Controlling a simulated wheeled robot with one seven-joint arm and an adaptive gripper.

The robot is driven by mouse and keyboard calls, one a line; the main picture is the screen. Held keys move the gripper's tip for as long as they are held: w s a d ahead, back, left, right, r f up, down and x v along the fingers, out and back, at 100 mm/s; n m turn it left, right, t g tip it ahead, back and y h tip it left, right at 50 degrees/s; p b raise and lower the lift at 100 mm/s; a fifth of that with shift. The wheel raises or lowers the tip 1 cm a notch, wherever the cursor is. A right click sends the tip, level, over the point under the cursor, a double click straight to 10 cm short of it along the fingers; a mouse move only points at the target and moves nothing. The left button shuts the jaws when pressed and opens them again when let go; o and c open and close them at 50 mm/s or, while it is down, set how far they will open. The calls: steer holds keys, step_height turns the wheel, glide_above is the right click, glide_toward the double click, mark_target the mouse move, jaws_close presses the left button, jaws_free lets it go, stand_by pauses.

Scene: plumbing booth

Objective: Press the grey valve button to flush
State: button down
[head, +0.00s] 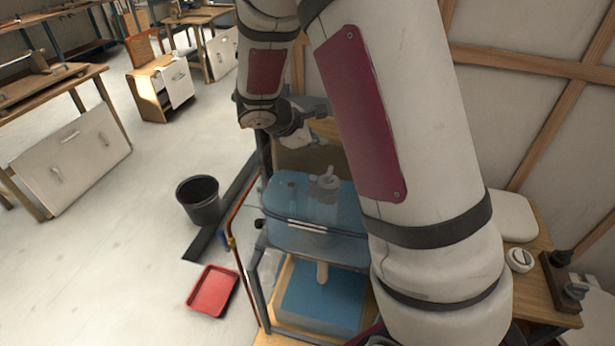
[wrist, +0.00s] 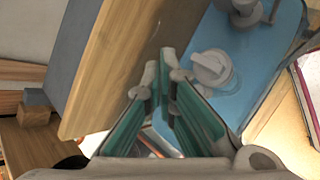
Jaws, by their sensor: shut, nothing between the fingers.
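A clear blue tank (head: 285,205) stands on a frame in the middle of the head view, partly hidden by my arm. A pale grey valve with a round button top (head: 328,179) rises inside it. In the wrist view the grey valve button (wrist: 210,68) lies to the right of my gripper (wrist: 160,66), over the blue surface. The fingers are close together, hold nothing, and appear apart from the button. Their height above it is hard to tell. In the head view the fingertips are not clearly visible behind my arm.
A wooden board (wrist: 115,65) lies close to the left of the fingers in the wrist view. Another grey fitting (wrist: 240,10) is at the top. Below the tank is an open blue-bottomed basin (head: 320,295). A red tray (head: 212,290) and black bucket (head: 199,200) are on the floor.

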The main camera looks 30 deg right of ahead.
stand_by(0.3)
steer(key=b, duration=0.6)
glide_above(314, 179)
step_height(314, 179, down, 8)
steer(key=shift+r, duration=0.15)
steer(key=shift+f+b, duration=0.35)
steer(key=shift+f, duration=0.15)
steer(key=shift+f, duration=0.2)
stand_by(0.7)
steer(key=shift+f+b, duration=0.25)
steer(key=shift+b, duration=0.25)
